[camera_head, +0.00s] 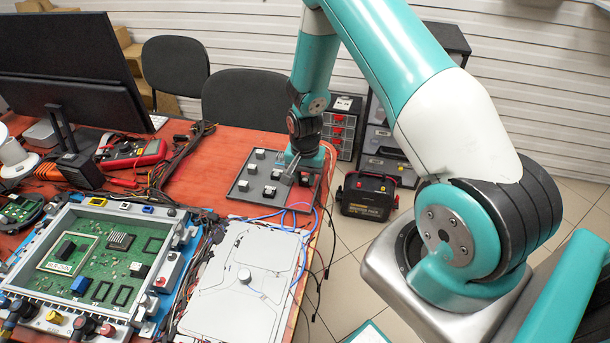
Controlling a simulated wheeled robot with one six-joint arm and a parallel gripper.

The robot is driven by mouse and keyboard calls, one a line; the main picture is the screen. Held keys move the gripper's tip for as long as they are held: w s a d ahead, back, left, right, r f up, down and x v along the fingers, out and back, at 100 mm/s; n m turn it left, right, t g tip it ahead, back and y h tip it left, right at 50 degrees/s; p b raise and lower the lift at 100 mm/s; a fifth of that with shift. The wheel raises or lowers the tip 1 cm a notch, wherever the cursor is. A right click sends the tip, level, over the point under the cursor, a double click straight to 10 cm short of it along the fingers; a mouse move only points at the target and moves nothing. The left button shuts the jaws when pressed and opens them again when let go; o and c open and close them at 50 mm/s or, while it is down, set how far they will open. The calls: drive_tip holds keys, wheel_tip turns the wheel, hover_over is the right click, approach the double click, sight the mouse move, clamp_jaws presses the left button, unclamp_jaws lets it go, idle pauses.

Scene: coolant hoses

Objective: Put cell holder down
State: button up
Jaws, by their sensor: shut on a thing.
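My gripper (289,174) is low over a dark tray (235,192) at the right side of the red table.
A white plate (240,285) with a round knob lies in front of the tray, with blue hoses between them. A green circuit board in a frame (100,262) is at the left. A monitor, cables and a red meter (135,152) are behind. A black case (369,196) stands on the floor.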

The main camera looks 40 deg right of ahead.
drive_tip(key=o, duration=0.5)
drive_tip(key=shift+f, duration=0.15)
drive_tip(key=shift+c, duration=0.2)
drive_tip(key=o, duration=0.4)
drive_tip(key=shift+o, duration=0.2)
